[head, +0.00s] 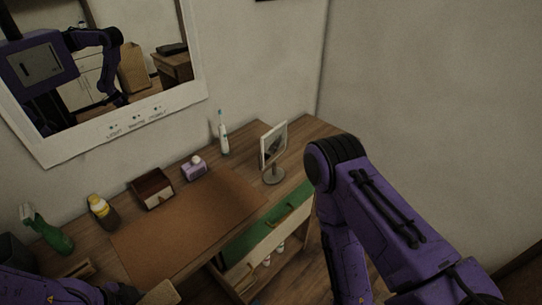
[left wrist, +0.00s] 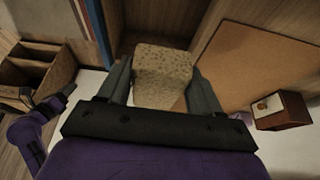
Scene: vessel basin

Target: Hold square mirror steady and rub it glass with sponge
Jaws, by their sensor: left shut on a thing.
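The square mirror (head: 274,146) stands upright on a round-based stand at the right part of the wooden desk in the head view. In the left wrist view, my left gripper (left wrist: 163,78) is shut on the tan speckled sponge (left wrist: 163,72), with a finger on each side. In the head view my left arm comes in at the bottom left, and a tan block that appears to be the sponge (head: 162,292) shows at the bottom edge, well apart from the mirror. My right arm fills the lower right, right of the mirror, but its gripper is out of view.
A brown mat (head: 190,222) covers the middle of the desk. A wall mirror (head: 95,60) hangs above.

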